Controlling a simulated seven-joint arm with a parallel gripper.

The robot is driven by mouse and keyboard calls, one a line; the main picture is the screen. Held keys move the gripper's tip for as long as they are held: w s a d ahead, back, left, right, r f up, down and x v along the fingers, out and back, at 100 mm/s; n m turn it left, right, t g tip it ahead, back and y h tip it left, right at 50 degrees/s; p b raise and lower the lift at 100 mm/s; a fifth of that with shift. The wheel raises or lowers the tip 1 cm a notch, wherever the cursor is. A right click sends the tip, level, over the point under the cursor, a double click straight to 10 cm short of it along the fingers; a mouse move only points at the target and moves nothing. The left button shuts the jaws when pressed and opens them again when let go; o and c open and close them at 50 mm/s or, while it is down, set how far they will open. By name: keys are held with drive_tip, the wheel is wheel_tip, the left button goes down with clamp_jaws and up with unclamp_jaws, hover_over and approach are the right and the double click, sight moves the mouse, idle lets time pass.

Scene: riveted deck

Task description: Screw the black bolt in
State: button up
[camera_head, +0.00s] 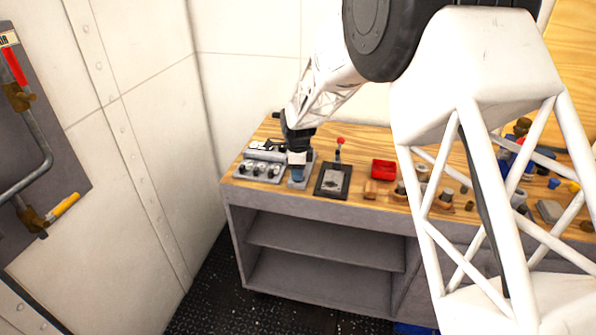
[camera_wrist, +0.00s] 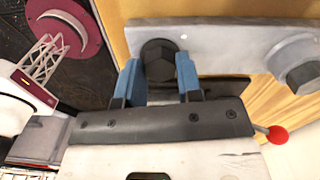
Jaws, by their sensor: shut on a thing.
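The black bolt (camera_wrist: 159,55) has a dark hexagonal head and sits at a grey metal plate (camera_wrist: 222,42) in the wrist view. My gripper (camera_wrist: 158,76) has one blue finger on each side of the bolt head and is shut on it. In the head view my gripper (camera_head: 297,173) points down over a small grey block (camera_head: 301,183) near the left end of the workbench; the bolt is hidden there. How deep the bolt sits in the plate cannot be told. A second, grey bolt (camera_wrist: 299,68) stands further right on the plate.
On the wooden bench top, a grey fixture with several knobs (camera_head: 261,169) stands left of my gripper. A black panel with a red-knobbed lever (camera_head: 333,181) is close on its right. A red bin (camera_head: 383,169) and several small parts lie further right.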

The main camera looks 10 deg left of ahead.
drive_tip(key=m, duration=0.6)
drive_tip(key=shift+w+r, duration=0.1)
drive_tip(key=shift+r, duration=0.1)
drive_tip(key=m, duration=0.5)
drive_tip(key=shift+m, duration=0.4)
drive_tip(key=o, duration=0.9)
drive_tip(key=shift+f, duration=0.15)
drive_tip(key=shift+o, duration=0.2)
drive_tip(key=shift+r, duration=3.95)
